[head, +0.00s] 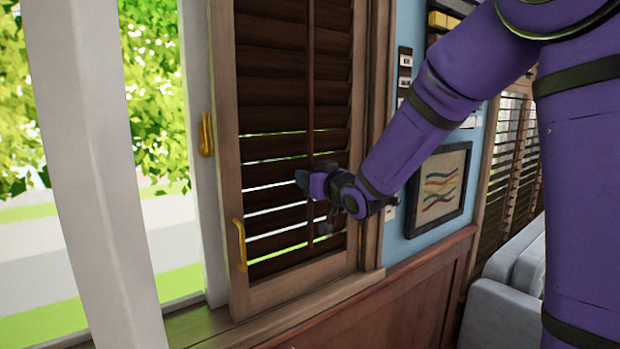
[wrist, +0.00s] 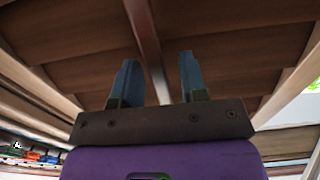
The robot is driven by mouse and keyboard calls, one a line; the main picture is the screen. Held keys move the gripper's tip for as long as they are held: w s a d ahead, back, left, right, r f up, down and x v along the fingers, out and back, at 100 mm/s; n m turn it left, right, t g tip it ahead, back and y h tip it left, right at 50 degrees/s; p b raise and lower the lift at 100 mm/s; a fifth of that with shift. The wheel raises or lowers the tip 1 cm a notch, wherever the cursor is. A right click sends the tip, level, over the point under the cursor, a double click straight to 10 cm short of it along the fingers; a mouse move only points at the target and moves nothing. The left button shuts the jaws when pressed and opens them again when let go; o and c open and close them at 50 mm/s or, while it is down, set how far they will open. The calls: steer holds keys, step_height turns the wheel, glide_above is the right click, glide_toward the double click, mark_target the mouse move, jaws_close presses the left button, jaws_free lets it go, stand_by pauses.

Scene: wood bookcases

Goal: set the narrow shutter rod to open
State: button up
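The brown wood shutter (head: 253,160) stands in the window opening, with its slats tilted. Bright gaps show between several lower slats, while the upper slats look closer together. The narrow shutter rod (head: 311,70) runs vertically down the slats; its lower part is partly hidden by my gripper. My gripper (head: 303,179) is at the rod, at the shutter's lower-middle height. In the wrist view, my gripper (wrist: 157,65) has its two blue fingers apart, and the rod (wrist: 146,40) passes through the gap between them in the picture. I cannot tell whether either finger touches it.
Yellow handles are on the shutter frame (head: 240,246) and on the white post (head: 206,134). A framed picture (head: 438,188) hangs on the blue wall to the right, behind my arm. A grey sofa (head: 510,290) stands at lower right. A white pillar (head: 95,150) is at left.

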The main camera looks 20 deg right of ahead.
jaws_close()
steer(key=shift+s+d+f, duration=0.1)
steer(key=shift+s+f, duration=0.1)
steer(key=shift+f, duration=0.5)
steer(key=shift+s+d+f, duration=0.1)
steer(key=shift+s+f, duration=0.15)
steer(key=shift+f, duration=0.5)
steer(key=shift+s+f, duration=0.2)
steer(key=shift+f, duration=0.5)
steer(key=shift+c, duration=0.2)
jaws_free()
steer(key=shift+o, duration=0.2)
steer(key=v, duration=1)
steer(key=shift+s, duration=0.3)
steer(key=shift+d+r, duration=0.1)
